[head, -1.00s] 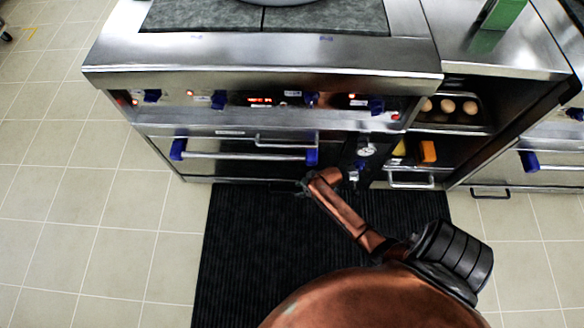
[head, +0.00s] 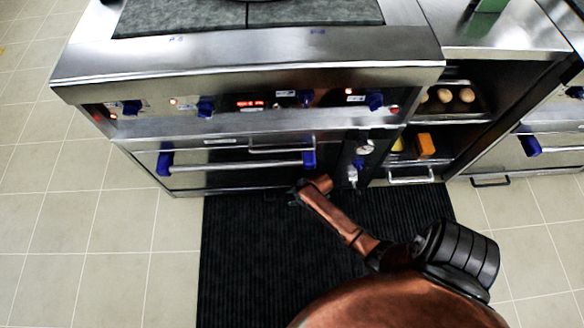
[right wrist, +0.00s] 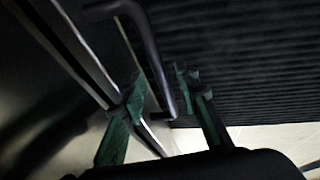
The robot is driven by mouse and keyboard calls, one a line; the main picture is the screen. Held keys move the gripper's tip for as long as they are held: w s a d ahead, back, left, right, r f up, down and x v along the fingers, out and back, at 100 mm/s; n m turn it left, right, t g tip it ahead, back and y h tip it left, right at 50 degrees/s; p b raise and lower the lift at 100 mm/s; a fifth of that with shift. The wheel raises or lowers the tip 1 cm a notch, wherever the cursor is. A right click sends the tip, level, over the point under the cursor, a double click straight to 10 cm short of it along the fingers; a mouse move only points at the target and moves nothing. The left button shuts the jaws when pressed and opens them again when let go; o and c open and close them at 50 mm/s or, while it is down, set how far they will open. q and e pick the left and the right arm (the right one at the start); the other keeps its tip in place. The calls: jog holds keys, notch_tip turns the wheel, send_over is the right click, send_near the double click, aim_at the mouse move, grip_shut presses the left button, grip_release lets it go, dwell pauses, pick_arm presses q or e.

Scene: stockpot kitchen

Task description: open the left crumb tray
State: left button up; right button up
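In the right wrist view a dark bar handle (right wrist: 150,50) runs down between the fingers of my right gripper (right wrist: 158,80). The fingers have green pads and stand apart, one on each side of the bar; I cannot tell if either touches it. A dark, shiny metal front lies left of the bar. In the head view my right gripper (head: 298,191) is low at the bottom front edge of the steel range, below the oven door (head: 215,178). The crumb tray itself cannot be made out there; the range edge and gripper hide most of that place. My left gripper is not in view.
The oven door's bar handle (head: 235,166) with blue ends is above my right gripper. A black ribbed mat (head: 250,250) covers the floor before the range. An open shelf with eggs (head: 455,95) stands to the right. Tiled floor (head: 90,240) is clear at the left.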

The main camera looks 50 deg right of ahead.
grip_shut()
dwell(0.5)
